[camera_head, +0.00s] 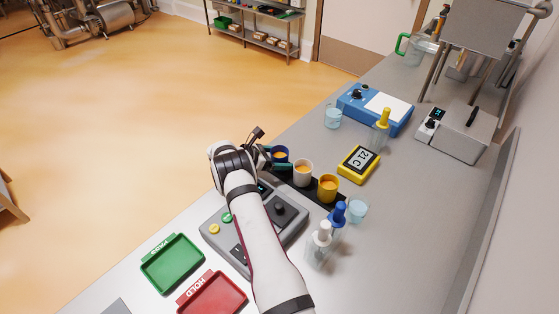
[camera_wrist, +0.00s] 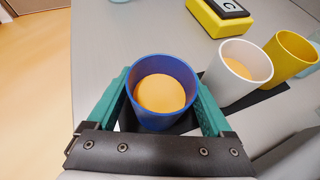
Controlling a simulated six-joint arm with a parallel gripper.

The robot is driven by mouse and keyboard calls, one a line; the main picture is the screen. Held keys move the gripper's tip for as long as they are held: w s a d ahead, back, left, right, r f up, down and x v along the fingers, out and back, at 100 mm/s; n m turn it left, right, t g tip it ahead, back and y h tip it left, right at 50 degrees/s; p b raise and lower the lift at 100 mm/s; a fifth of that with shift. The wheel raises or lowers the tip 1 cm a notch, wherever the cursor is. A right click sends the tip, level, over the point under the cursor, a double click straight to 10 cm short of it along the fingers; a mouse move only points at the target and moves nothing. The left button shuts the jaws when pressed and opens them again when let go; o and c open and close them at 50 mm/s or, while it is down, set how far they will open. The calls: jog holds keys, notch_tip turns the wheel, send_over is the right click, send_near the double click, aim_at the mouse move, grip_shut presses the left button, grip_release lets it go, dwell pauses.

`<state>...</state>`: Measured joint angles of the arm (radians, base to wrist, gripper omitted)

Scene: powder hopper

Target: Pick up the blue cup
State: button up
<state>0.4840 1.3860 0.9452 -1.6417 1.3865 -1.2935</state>
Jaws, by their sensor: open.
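The blue cup (camera_head: 280,151) stands at the left end of a row of three cups, partly hidden by my gripper in the head view. In the wrist view the blue cup (camera_wrist: 162,117) holds orange powder and sits between my gripper's (camera_wrist: 165,100) two teal fingers. One finger is on each side of the cup. My gripper (camera_head: 273,158) is open around the cup. I cannot tell whether the fingers touch its walls.
A white cup (camera_head: 303,174) and a yellow cup (camera_head: 327,188) with orange contents stand close to the right on a black strip (camera_head: 313,194). A grey control box (camera_head: 285,222), a green tray (camera_head: 172,263) and a red tray (camera_head: 213,295) lie nearer.

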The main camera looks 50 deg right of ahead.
jog(key=shift+s+d+f, duration=0.2)
jog(key=shift+d+f, duration=0.1)
jog(key=shift+d, duration=0.15)
jog(key=c, duration=1.2)
